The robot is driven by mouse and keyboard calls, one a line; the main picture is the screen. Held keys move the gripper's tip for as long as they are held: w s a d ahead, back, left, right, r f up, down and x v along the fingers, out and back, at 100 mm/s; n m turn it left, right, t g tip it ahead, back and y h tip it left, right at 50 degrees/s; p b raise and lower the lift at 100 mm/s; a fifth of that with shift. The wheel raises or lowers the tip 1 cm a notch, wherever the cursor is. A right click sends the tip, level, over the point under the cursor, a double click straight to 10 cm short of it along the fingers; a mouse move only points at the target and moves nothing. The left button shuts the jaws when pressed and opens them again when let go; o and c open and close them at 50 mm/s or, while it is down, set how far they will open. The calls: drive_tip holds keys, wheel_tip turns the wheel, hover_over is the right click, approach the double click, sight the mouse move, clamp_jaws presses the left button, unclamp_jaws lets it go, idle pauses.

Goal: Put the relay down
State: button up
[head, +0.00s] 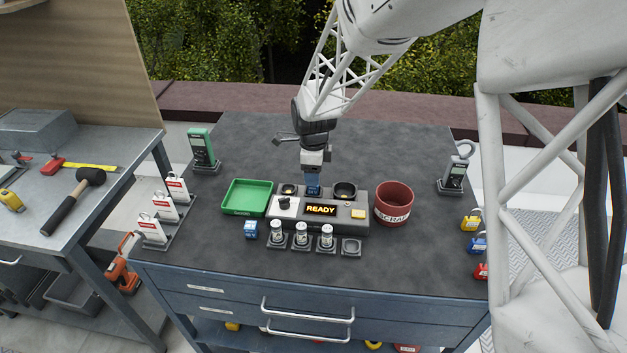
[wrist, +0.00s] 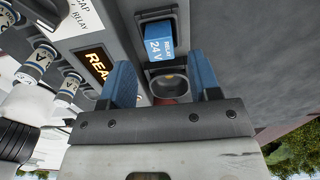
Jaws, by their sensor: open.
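A blue relay (wrist: 158,42) marked RELAY 24 V sits in a dark square socket of the tester in the wrist view. The grey tester (head: 342,226) has a lit READY display, which also shows in the wrist view (wrist: 97,64). My gripper (head: 313,190) is over the middle of the tester in the head view. In the wrist view its blue fingers (wrist: 158,66) are open, with the relay apart from both, near the tips. In the head view my gripper largely hides the socket. A second blue block (head: 250,229) lies on the table left of the tester.
A green tray (head: 248,197) stands left of the tester and a red SCRAP bin (head: 393,204) right of it. Several small holders stand in front, three with capped cylinders (head: 302,236). The front table top is clear.

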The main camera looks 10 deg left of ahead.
wheel_tip(320, 180, up, 8)
drive_tip(key=shift+f, duration=0.2)
idle(0.6)
idle(0.3)
drive_tip(key=s+d+r+n+t, duration=0.1)
drive_tip(key=s+d+r+n, duration=0.35)
drive_tip(key=s+d, duration=0.4)
drive_tip(key=s+d+r+n, duration=0.4)
drive_tip(key=s+d+r, duration=0.25)
drive_tip(key=d, duration=0.25)
drive_tip(key=s+d+n, duration=0.4)
drive_tip(key=s+d, duration=0.1)
drive_tip(key=s, duration=0.5)
drive_tip(key=s+d+n+t, duration=0.1)
drive_tip(key=s+d+n, duration=0.4)
drive_tip(key=s, duration=0.5)
drive_tip(key=shift+d+t, duration=0.15)
drive_tip(key=shift+t, duration=0.15)
